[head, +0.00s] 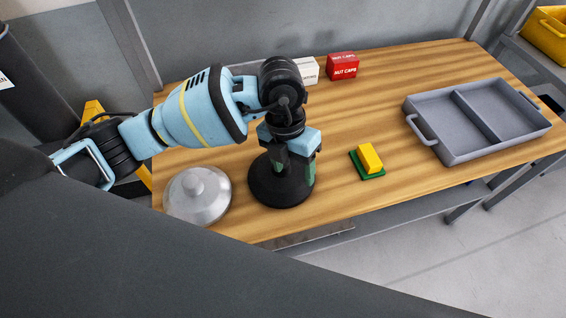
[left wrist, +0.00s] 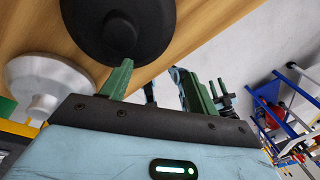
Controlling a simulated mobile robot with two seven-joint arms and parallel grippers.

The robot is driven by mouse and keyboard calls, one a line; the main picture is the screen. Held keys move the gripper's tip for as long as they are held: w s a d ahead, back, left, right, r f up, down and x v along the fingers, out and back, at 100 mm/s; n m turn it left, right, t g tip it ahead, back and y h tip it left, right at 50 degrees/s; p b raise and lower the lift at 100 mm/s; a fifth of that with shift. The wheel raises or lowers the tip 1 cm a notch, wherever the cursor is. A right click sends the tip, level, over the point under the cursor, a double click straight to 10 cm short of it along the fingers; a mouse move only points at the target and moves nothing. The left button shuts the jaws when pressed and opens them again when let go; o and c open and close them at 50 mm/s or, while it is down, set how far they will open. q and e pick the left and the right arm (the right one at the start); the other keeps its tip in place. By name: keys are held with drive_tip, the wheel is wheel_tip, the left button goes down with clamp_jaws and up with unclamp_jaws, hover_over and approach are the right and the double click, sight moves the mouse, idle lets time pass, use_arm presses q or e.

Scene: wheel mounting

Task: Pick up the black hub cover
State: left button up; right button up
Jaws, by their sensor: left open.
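The black hub cover (head: 268,192), a round dark disc with a raised centre, lies on the wooden table near its front edge. It also shows at the top of the left wrist view (left wrist: 85,25). My left gripper (head: 294,174) is over it, pointing down, with its green fingers apart. One finger overlaps the cover's knob in the left wrist view; I cannot tell whether they touch. The gripper partly hides the cover's centre and far side in the head view. A silver hub cover (head: 197,200) with a knob lies to its left.
A yellow block on a green base (head: 369,162) stands right of the gripper. A grey handled tray (head: 425,109) is at the right. A red nut caps box (head: 342,66) and a white box (head: 308,70) stand at the back. The table's middle has free room.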

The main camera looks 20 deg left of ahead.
use_arm(q)
drive_tip(key=shift+n+t+y, duration=0.4)
drive_tip(key=shift+t+y, duration=0.2)
drive_tip(key=shift+y, duration=0.3)
drive_tip(key=w+a+r, duration=0.3)
drive_tip(key=shift+w+a, duration=0.1)
drive_tip(key=shift+a, duration=0.15)
drive_tip(key=shift+f, duration=1.05)
drive_tip(key=shift+w+a+f, duration=0.1)
drive_tip(key=shift+f, duration=1.35)
drive_tip(key=shift+w+f, duration=0.1)
drive_tip(key=shift+f, duration=1.35)
clamp_jaws()
